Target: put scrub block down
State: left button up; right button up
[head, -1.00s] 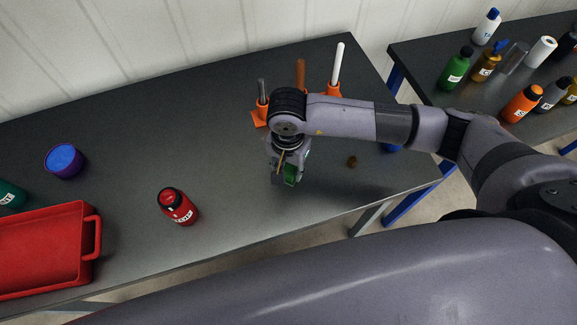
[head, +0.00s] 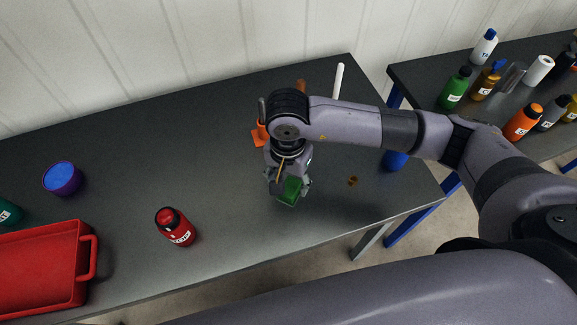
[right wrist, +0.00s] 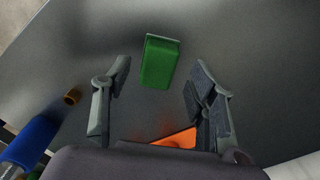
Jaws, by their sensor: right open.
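The green scrub block (head: 292,191) appears to lie on the dark table top (head: 225,165) below my right gripper (head: 289,186). In the right wrist view the block (right wrist: 160,62) shows whole between and slightly past the fingertips of the right gripper (right wrist: 160,76). The fingers are spread wide, with a gap on both sides of the block. My left gripper is in neither view.
A red bottle (head: 177,227), a red tray (head: 40,268) and a purple cup (head: 62,178) stand to the left. Orange holders (head: 260,134) stand behind the wrist. A small brown piece (head: 352,181) and a blue object (head: 395,161) are to the right. Table between bottle and gripper is clear.

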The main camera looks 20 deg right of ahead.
aim_at(288, 188)
notch_tip(288, 188, up, 8)
jog(key=b, duration=0.1)
jog(key=shift+b, duration=0.35)
jog(key=shift+f, duration=0.1)
